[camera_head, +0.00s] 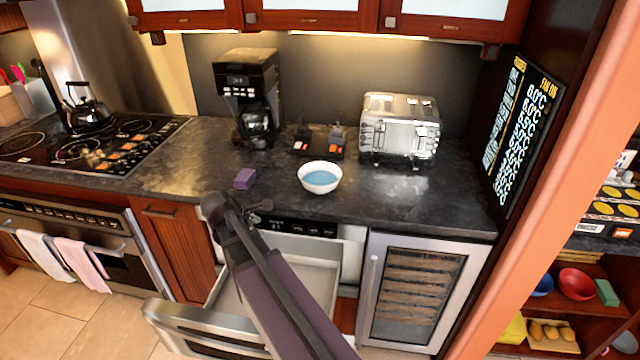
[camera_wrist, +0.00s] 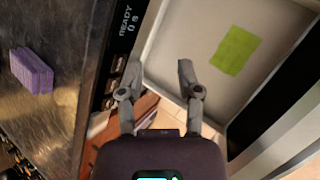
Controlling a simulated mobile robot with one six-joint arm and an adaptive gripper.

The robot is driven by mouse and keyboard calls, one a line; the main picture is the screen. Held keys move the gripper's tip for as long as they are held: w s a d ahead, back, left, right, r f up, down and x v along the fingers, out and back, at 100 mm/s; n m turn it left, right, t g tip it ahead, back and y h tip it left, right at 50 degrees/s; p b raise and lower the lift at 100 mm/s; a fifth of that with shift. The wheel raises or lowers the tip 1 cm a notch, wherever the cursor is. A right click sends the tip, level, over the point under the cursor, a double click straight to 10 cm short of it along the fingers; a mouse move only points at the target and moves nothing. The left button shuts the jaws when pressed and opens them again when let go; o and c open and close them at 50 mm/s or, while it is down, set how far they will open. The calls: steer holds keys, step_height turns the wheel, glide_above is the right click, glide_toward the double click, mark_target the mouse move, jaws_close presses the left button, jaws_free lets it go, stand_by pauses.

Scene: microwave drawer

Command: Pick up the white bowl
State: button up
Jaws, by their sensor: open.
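The white bowl (camera_head: 320,187) stands upright on the dark counter, left of the toaster, and its inside looks blue. It does not show in the wrist view. My gripper (camera_head: 262,211) is left of the bowl and apart from it, by the counter's front edge. In the wrist view my gripper (camera_wrist: 159,68) has its two fingers spread with nothing between them, with the open microwave drawer (camera_wrist: 190,20) beyond them.
A purple sponge (camera_head: 245,179) lies on the counter left of the bowl. A toaster (camera_head: 400,125), coffee maker (camera_head: 250,90) and small black tray (camera_head: 318,148) stand behind. A green flat thing (camera_wrist: 235,50) lies in the drawer.

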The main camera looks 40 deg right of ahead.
steer(key=w+d+r+n+h, duration=0.2)
steer(key=d+n, duration=0.2)
steer(key=w+d+r+n+h+b, duration=0.1)
steer(key=w+d+r+n+h, duration=0.1)
steer(key=w+d+n, duration=0.1)
steer(key=w+d+r+n+t+h, duration=0.1)
steer(key=w+d+r+n+h, duration=0.1)
steer(key=d+n, duration=0.3)
steer(key=shift+w+d+r+n+b, duration=0.15)
steer(key=shift+w+d+n, duration=0.1)
steer(key=shift+w, duration=0.15)
steer(key=shift+w+d+r+n+b, duration=0.1)
steer(key=shift+w+d+n+b, duration=0.05)
steer(key=shift+w+n, duration=0.15)
steer(key=shift+w+d+r+n+h, duration=0.2)
steer(key=shift+d+r+n+h, duration=0.05)
steer(key=shift+n+h, duration=0.15)
steer(key=shift+d, duration=0.1)
steer(key=b, duration=0.3)
glide_toward(305, 170)
steer(key=shift+x, duration=2.4)
steer(key=shift+f+b+x, duration=0.2)
steer(key=shift+b+x, duration=0.85)
steer(key=shift+x, duration=1.5)
